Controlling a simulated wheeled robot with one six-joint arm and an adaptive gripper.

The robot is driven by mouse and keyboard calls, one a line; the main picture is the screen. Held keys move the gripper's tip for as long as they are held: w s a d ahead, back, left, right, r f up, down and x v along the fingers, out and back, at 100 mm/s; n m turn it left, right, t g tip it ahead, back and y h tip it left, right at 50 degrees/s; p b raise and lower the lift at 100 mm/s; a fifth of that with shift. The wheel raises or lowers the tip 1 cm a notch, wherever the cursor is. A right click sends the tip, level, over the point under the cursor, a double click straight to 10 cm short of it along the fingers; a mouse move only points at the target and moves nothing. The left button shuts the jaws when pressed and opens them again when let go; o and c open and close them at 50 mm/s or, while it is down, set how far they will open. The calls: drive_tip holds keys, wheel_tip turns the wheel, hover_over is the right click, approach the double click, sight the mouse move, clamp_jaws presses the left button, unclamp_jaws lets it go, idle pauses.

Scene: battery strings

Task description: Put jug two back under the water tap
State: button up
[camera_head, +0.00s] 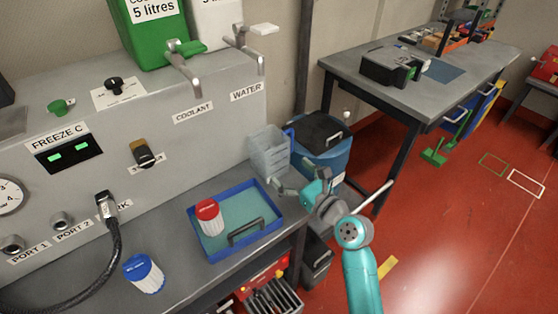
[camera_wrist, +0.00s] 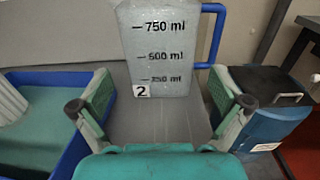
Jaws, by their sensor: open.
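Jug two (camera_head: 268,155) is a clear grey measuring jug with a blue handle. It stands upright at the right end of the bench, behind the blue tray's right corner. In the wrist view the jug (camera_wrist: 160,50) shows ml marks and a "2" label, with its handle on the right. The water tap (camera_head: 248,50) juts from the panel above the jug in the head view; I cannot tell whether the jug is squarely under it. My gripper (camera_wrist: 161,106) is open and empty, its fingers spread before the jug, apparently not touching it. In the head view part of my gripper (camera_head: 287,187) shows beside the jug.
A blue tray (camera_head: 275,222) holds a red-capped filter and a black handle. A blue-capped filter (camera_head: 144,274) stands on the bench. The coolant tap (camera_head: 184,75) is left of the water tap. A blue bin with a dark lid (camera_head: 320,132) stands right of the jug, beyond the bench edge.

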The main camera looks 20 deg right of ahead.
drive_tip(key=shift+v, duration=1.9)
